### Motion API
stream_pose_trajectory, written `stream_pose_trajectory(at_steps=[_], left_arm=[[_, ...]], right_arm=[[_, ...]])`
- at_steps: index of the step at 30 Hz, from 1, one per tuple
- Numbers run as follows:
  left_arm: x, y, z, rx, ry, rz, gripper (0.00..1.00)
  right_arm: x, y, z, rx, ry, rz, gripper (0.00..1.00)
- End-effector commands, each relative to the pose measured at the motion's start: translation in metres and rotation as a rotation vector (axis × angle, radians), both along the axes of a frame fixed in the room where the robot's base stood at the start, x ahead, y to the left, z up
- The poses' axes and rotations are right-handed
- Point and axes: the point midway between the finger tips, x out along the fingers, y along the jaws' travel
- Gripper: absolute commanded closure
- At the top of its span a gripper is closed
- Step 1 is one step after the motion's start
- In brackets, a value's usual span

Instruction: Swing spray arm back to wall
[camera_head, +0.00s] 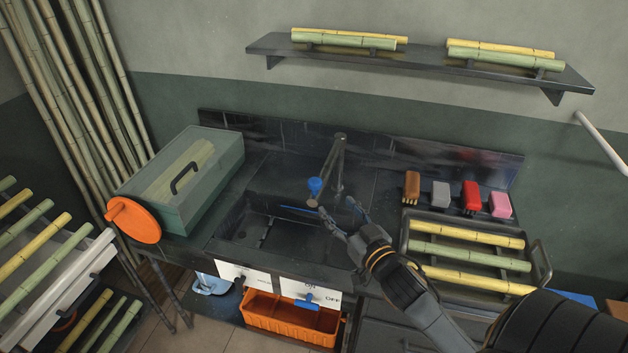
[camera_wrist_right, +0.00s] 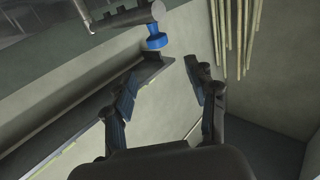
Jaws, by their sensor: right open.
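The spray arm (camera_head: 338,160) is a dark grey jointed bar standing at the back of the sink. It reaches forward over the sink (camera_head: 257,222), away from the wall. My right gripper (camera_head: 337,208) is open near the front end of the spray arm. In the right wrist view its fingers (camera_wrist_right: 166,83) are spread, with the nozzle beyond them and nothing held between them. My left gripper is not in view.
A green box press with an orange wheel (camera_head: 134,219) stands left of the sink. A tray of cane (camera_head: 543,266) and several coloured brushes (camera_head: 471,195) are at the right. A wall shelf (camera_head: 420,58) holds cane above. An orange bin (camera_head: 290,317) is below the counter.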

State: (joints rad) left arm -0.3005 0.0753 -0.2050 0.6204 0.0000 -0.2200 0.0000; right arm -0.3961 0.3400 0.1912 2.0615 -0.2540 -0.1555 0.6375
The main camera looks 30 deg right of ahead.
Motion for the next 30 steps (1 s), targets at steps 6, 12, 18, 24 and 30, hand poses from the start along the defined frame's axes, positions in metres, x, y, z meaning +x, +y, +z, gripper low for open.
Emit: stream_pose_trajectory(at_steps=[6, 12, 18, 24, 30], left_arm=[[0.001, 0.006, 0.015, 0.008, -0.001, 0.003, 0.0], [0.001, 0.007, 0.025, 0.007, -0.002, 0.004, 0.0], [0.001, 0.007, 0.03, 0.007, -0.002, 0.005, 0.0], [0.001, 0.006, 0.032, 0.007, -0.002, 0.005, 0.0], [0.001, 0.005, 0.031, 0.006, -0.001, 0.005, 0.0]], right_arm=[[0.045, -0.005, 0.005, -0.002, -0.002, -0.001, 0.43], [0.085, -0.009, 0.003, -0.002, 0.001, -0.002, 0.43], [0.111, -0.011, 0.001, -0.001, 0.002, -0.001, 0.43], [0.12, -0.012, 0.0, -0.002, 0.003, -0.002, 0.43], [0.121, -0.012, 0.0, -0.001, 0.003, -0.001, 0.43]])
